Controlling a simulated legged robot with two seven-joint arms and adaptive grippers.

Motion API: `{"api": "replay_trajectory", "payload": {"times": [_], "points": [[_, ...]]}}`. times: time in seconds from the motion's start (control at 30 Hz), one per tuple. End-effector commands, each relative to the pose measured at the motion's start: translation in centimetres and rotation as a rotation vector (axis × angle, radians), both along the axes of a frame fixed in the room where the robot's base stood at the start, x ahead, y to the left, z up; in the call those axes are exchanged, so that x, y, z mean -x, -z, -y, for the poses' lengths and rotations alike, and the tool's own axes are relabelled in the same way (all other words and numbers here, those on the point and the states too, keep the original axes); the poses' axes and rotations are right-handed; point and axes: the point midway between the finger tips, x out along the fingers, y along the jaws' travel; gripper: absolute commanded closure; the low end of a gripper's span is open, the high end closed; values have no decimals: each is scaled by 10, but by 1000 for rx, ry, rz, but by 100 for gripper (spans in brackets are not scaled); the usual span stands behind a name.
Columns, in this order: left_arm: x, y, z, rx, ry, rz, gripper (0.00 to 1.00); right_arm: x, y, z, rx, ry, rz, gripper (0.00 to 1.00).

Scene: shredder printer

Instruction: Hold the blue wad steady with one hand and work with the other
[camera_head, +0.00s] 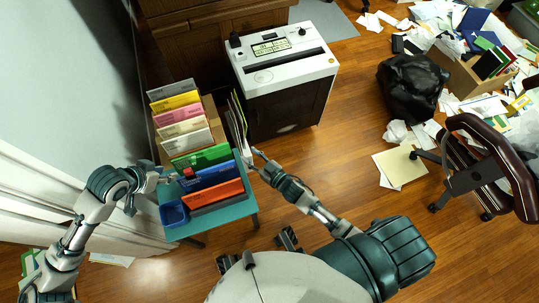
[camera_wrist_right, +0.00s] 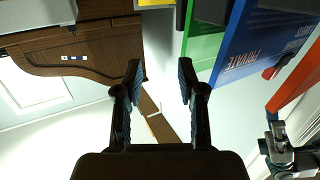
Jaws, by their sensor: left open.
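The blue wad (camera_head: 212,174) looks like the blue folder-like bundle standing in the rack of coloured folders. In the right wrist view the blue wad (camera_wrist_right: 250,45) shows lettering reading PRIVATE, with a small red piece (camera_wrist_right: 278,66) at its edge. The red piece (camera_head: 188,172) also shows in the head view, at the wad's left end. My left gripper (camera_head: 166,178) is open just left of the wad; I cannot tell whether it touches. My right gripper (camera_head: 257,157) is at the rack's right side. In its wrist view the right gripper (camera_wrist_right: 158,78) is open, with nothing between its fingers.
Green (camera_head: 202,156) and orange (camera_head: 215,193) folders stand on either side of the wad. A small blue tray (camera_head: 174,214) sits on the teal table (camera_head: 240,214). A white-topped shredder (camera_head: 262,76) stands behind right.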

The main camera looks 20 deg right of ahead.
Motion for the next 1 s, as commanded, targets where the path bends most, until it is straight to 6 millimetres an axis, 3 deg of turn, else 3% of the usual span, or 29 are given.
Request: {"api": "replay_trajectory", "payload": {"times": [0.1, 0.27, 0.37, 0.6, 0.8, 1.0], "points": [[0, -1, 3, -1, 2, 2, 58, -20, 1, -11, -34, -170, 116, 60], [0, -2, 6, -5, 2, 4, 58, -26, 10, -14, -84, -452, 190, 60], [0, -2, 5, -3, 2, 3, 58, -21, 18, -5, -106, -637, 177, 60], [1, -1, 0, 1, 2, 1, 58, 1, 28, 40, -146, -973, 34, 60], [1, -1, 0, 1, 2, 2, 58, 12, 28, 64, -170, -1082, -54, 60], [1, -1, 2, 0, 2, 3, 58, 14, 28, 49, -178, -1097, -62, 60]]}}
